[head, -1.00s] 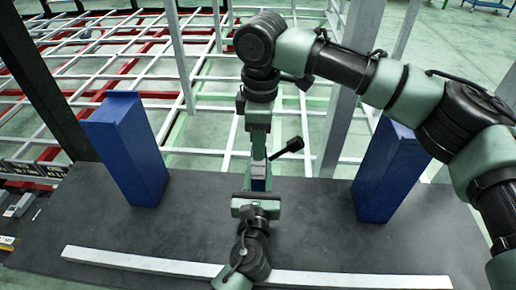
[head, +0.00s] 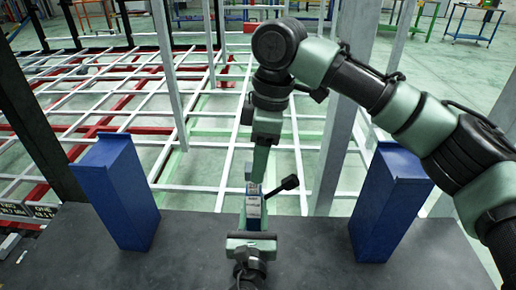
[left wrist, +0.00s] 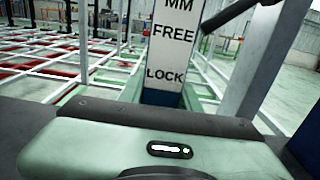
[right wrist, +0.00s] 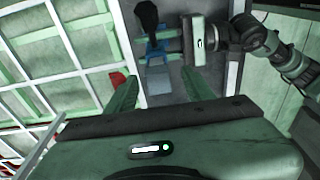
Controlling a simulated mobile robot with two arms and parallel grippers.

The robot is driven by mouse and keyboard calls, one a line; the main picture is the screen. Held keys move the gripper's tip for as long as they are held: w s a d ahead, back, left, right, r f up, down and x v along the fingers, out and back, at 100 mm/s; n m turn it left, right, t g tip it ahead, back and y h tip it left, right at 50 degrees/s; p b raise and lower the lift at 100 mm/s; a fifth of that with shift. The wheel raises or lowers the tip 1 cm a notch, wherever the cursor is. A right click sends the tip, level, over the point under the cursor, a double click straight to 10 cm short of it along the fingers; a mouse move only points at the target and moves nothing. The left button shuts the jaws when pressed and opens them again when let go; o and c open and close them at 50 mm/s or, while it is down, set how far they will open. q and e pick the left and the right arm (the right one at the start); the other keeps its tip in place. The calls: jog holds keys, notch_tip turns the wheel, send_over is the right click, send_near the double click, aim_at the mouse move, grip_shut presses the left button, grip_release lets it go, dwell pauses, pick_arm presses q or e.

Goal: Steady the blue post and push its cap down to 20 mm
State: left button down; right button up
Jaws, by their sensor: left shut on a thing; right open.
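The blue post (head: 253,224) stands upright at mid-table, slim, with a pale label on its face. The left wrist view shows the label (left wrist: 172,40) with "MM", "FREE" and "LOCK", and blue body (left wrist: 160,98) below. A dark lever (head: 281,187) sticks out to its right. My right gripper (head: 259,176) points down just above the post's top. In the right wrist view, its green fingers (right wrist: 158,92) are spread, with the post (right wrist: 158,78) beyond between them. Contact with the cap cannot be told.
Two large blue blocks stand left (head: 118,195) and right (head: 387,205) of the post on the dark table (head: 190,245). Grey uprights (head: 345,110) and a white and red frame (head: 110,90) lie behind. The table is bare between post and blocks.

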jog(key=d+r+y, duration=0.3)
jog(key=d+r, duration=0.1)
jog(key=r, duration=0.5)
jog(key=x, duration=1.1)
jog(key=shift+w+a+f, duration=0.1)
jog(key=shift+w+f, duration=0.05)
jog(key=shift+f, duration=0.1)
grip_shut()
dwell(0.4)
